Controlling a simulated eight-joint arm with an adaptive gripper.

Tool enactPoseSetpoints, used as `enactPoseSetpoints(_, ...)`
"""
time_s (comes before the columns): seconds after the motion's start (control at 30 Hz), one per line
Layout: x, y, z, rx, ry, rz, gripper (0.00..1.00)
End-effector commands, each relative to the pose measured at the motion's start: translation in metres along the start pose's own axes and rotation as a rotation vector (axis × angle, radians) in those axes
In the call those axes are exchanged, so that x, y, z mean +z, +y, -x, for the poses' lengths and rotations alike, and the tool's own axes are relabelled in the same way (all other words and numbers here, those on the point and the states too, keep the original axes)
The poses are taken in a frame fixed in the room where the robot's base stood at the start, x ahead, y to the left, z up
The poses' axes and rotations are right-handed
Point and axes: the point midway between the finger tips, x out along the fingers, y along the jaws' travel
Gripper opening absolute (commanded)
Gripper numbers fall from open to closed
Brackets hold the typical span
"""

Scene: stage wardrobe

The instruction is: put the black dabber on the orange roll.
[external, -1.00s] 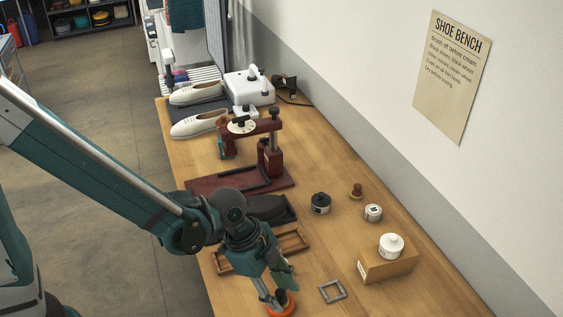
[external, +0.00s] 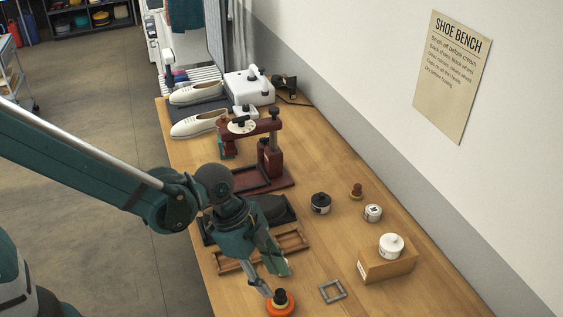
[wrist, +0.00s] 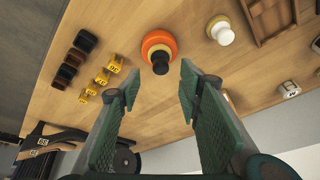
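The orange roll (external: 279,308) lies on the bench at the near edge of the external view, partly cut off. The black dabber (external: 280,296) stands on top of it, in its middle. In the wrist view the orange roll (wrist: 158,38) has the dabber (wrist: 160,66) on it, its dark end facing the camera. My gripper (external: 276,280) is just above and behind them. In the wrist view my gripper (wrist: 160,78) is open, with nothing between its fingers. The dabber shows beyond the fingertips and looks clear of them. Contact between dabber and roll is partly hidden.
A wooden tray (external: 297,239) lies beside my gripper. A small grey frame (external: 332,291) and a wooden block with a white jar (external: 391,246) are to the right. A white-topped dabber (wrist: 224,36), yellow tags (wrist: 102,78) and dark brushes (wrist: 75,57) show in the wrist view.

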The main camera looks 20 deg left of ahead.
Motion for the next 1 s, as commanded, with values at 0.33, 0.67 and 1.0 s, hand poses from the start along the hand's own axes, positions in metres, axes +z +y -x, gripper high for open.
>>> enactPoseSetpoints(0.33, 0.000, 0.000, 0.035, 0.000, 0.000, 0.001, 0.36)
enactPoseSetpoints(0.67, 0.000, 0.000, 0.056, 0.001, 0.000, 0.001, 0.36)
enactPoseSetpoints(1.0, 0.000, 0.000, 0.059, 0.000, 0.000, 0.001, 0.36)
